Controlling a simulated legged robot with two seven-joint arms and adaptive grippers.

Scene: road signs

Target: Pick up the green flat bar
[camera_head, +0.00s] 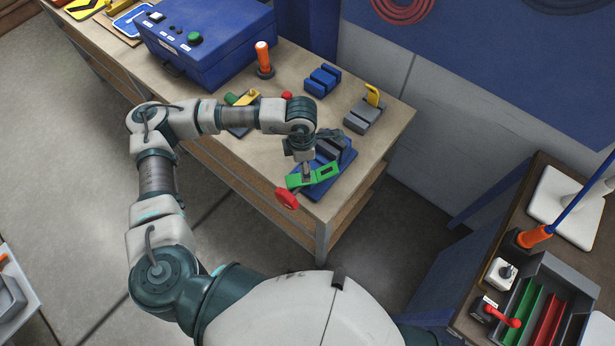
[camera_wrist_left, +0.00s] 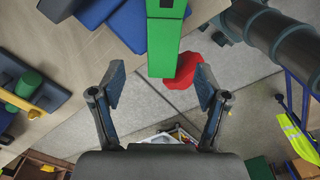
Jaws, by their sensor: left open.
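The green flat bar (camera_head: 322,174) lies at the table's near right corner, on or against a blue block fixture (camera_head: 338,162). It has a dark slot near its far end, and a red knob (camera_head: 287,198) shows at its near end. My left gripper (camera_head: 306,172) is over the bar and hides part of it. In the left wrist view, the bar (camera_wrist_left: 163,45) points down between the open fingers of my left gripper (camera_wrist_left: 158,88), with its end just ahead of the fingertips. The red knob (camera_wrist_left: 182,70) is partly behind the bar. My right gripper is not in view.
On the wooden table (camera_head: 245,155) stand a blue box (camera_head: 205,40), an orange-handled piece (camera_head: 263,60), a blue block (camera_head: 322,80) and a grey block with a yellow hook (camera_head: 364,115). A second bench with a grey tray (camera_head: 560,290) is at the right.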

